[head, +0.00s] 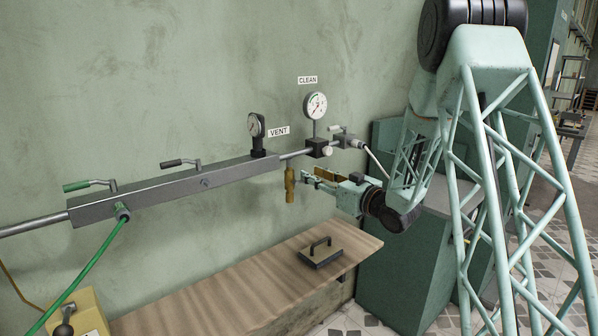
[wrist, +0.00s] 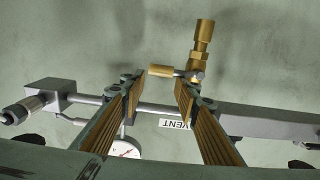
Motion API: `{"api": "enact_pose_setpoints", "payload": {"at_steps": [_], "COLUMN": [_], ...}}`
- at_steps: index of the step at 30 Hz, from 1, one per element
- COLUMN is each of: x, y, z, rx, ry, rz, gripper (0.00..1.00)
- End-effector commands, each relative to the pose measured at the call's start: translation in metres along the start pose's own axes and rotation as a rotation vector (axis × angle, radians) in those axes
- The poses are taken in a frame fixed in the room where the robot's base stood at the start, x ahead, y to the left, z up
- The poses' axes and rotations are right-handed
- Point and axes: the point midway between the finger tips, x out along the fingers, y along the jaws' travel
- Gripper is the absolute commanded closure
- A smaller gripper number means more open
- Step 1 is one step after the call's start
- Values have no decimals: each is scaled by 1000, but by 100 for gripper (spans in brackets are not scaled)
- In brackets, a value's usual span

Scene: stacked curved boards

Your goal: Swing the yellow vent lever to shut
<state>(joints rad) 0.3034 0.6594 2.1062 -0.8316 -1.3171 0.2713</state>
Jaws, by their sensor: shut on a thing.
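The yellow vent lever (wrist: 163,71) shows in the wrist view as a short brass-yellow handle, joined by a small grey pivot to an upright brass valve body (wrist: 202,42). In the head view the valve body (head: 290,184) hangs under the rail near the VENT label; the lever is hard to pick out there. My gripper (head: 309,178) reaches in from the right, just beside the valve. In the wrist view my gripper (wrist: 158,83) has its ribbed fingers on either side of the lever, shut on it. The exact contact is hard to see.
A grey manifold (head: 190,187) runs along the wall with other small levers. A VENT label (head: 278,131) and two gauges, one under a CLEAN label (head: 307,80), stand above. A wooden bench (head: 235,285) with a dark handled block (head: 320,254) lies below.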

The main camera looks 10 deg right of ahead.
Motion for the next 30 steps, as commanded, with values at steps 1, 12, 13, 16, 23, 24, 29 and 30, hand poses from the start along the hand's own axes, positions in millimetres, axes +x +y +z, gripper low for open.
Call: {"api": "enact_pose_setpoints", "payload": {"at_steps": [1,12,13,16,23,24,29,30], "x": [-1,-15,-17,-22,-36,-38,-48,-50], "y": [-8,-8,-8,-8,-7,-6,-6,-5], "z": [14,14,14,14,9,8,6,6], "rx": [9,10,10,10,8,7,6,6], "ry": [-21,-21,-21,-20,-15,-14,-10,-10], "rz": [-11,-12,-12,-12,-10,-9,-7,-7], "gripper": [76,74,74,73,76,76,76,76]}}
